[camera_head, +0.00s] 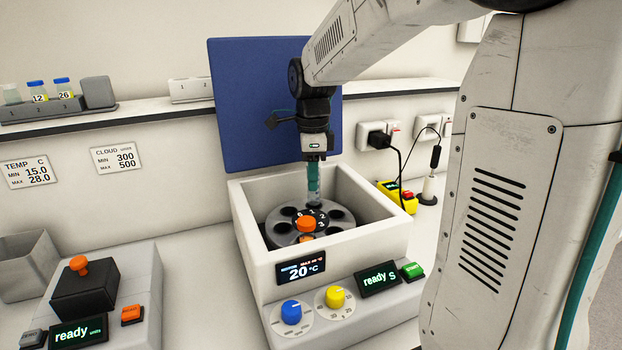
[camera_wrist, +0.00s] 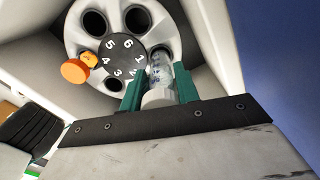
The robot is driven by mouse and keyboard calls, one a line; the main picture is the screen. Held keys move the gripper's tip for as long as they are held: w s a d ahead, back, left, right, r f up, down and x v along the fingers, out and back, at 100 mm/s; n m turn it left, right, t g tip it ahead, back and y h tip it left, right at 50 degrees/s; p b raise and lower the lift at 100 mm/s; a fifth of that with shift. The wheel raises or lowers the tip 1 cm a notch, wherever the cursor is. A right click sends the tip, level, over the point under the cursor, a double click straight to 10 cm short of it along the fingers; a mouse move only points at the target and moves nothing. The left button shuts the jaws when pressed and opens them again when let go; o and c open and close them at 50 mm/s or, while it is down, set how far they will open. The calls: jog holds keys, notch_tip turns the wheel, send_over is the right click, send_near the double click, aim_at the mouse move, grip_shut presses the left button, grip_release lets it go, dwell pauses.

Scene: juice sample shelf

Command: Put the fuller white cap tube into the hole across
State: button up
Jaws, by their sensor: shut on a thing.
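My gripper (camera_head: 313,180) is shut on a white-cap tube (camera_wrist: 158,96), which is clear with markings. It hangs over the far side of the grey rotor (camera_head: 348,224). In the wrist view, the green fingers grip it at the cap end, and its lower end meets the hole by number 1 on the rotor (camera_wrist: 78,38). How deep it sits in the hole cannot be told. An orange-cap tube (camera_head: 306,224) stands in the rotor by number 4, across the hub; it also shows in the wrist view (camera_wrist: 75,71). Other visible rotor holes are empty.
The rotor lies inside a white open-topped box (camera_head: 375,245) whose walls surround my gripper's work area. A display and blue and yellow knobs (camera_head: 334,297) are in front. A shelf rack (camera_head: 42,109) holds several vials.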

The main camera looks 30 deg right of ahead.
jog(key=shift+r, duration=0.1)
jog(key=o, duration=1.1)
notch_tip(320, 180, up, 8)
jog(key=shift+f, duration=0.1)
jog(key=s+a+f+n, duration=0.2)
jog(key=s+a+n, duration=0.1)
jog(key=s+n, duration=0.5)
jog(key=s+a+f+n+t, duration=0.1)
jog(key=s+a+f+n, duration=0.2)
jog(key=s+n, duration=0.5)
jog(key=s+a+f+n, duration=0.2)
jog(key=s+a+n, duration=0.2)
jog(key=s+n, duration=0.4)
jog(key=shift+s+a+f, duration=0.15)
jog(key=shift+s+f, duration=0.15)
jog(key=shift+s, duration=0.15)
